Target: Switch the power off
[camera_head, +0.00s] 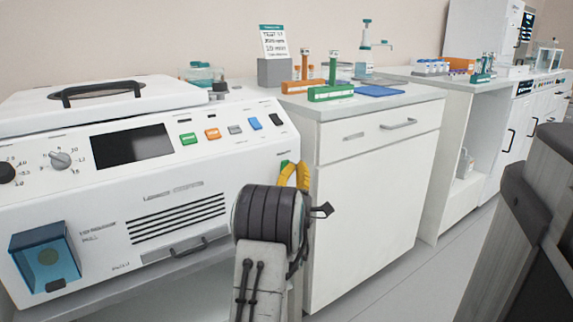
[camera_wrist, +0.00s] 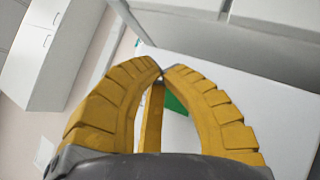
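A white bench machine (camera_head: 170,185) fills the left of the head view. Its front panel carries a dark screen (camera_head: 132,146), a green button (camera_head: 189,139), an orange button (camera_head: 212,134), a grey button (camera_head: 235,130), a blue button (camera_head: 255,123) and a black switch (camera_head: 277,120). A blue see-through cover (camera_head: 45,256) sits at the machine's lower left, over a dim round part. I cannot read which control is the power. My gripper (camera_head: 295,170) is right of the panel buttons, partly hidden by my wrist. In the wrist view its yellow fingertips (camera_wrist: 162,72) meet, with nothing visibly held.
A white cabinet (camera_head: 375,180) stands right of the machine, with green racks (camera_head: 331,93), a blue mat (camera_head: 381,90) and a sign (camera_head: 274,41) on top. Dials (camera_head: 60,160) sit at the panel's left. Floor (camera_head: 400,270) is open in front of the cabinet.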

